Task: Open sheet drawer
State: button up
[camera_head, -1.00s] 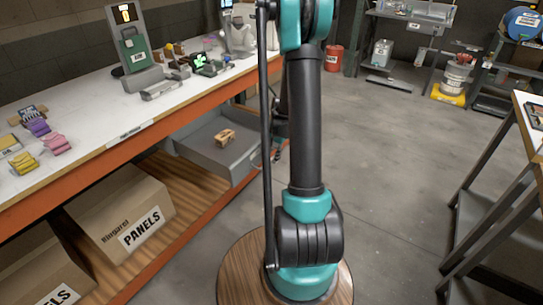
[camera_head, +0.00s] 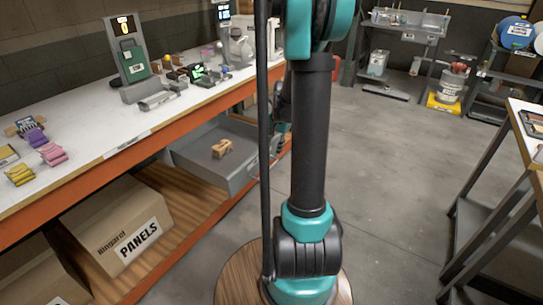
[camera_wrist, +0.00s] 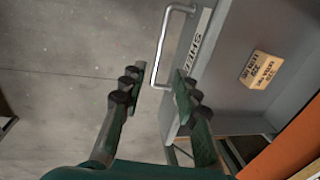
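The sheet drawer (camera_head: 240,180) is a grey, shallow drawer standing well out from under the workbench. The drawer's front carries a white, partly hidden label (camera_wrist: 196,40) beginning "SHEE". A silver bar handle (camera_wrist: 159,45) stands off that front. My gripper (camera_wrist: 158,82) is open, its dark fingers apart. The lower end of the handle appears between the fingertips; no grip on it shows. In the head view my arm hides the drawer's front and most of the gripper.
The white-topped workbench (camera_head: 90,130) with an orange edge runs along the left, with small items on top. A cardboard panels box (camera_head: 120,225) sits on its lower shelf. Another table (camera_head: 520,140) stands at right. The floor (camera_head: 400,150) between is clear.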

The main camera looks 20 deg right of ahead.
jog(key=shift+s+d+r, duration=0.1)
jog(key=shift+r, duration=0.75)
jog(key=s+a+n+t, duration=0.1)
jog(key=s+a+n, duration=0.4)
jog(key=s, duration=0.5)
jog(key=s+a+f+n+t+h, duration=0.1)
jog(key=s+a+n, duration=0.4)
jog(key=s, duration=0.6)
jog(key=shift+s+a, duration=0.3)
jog(key=shift+a, duration=0.25)
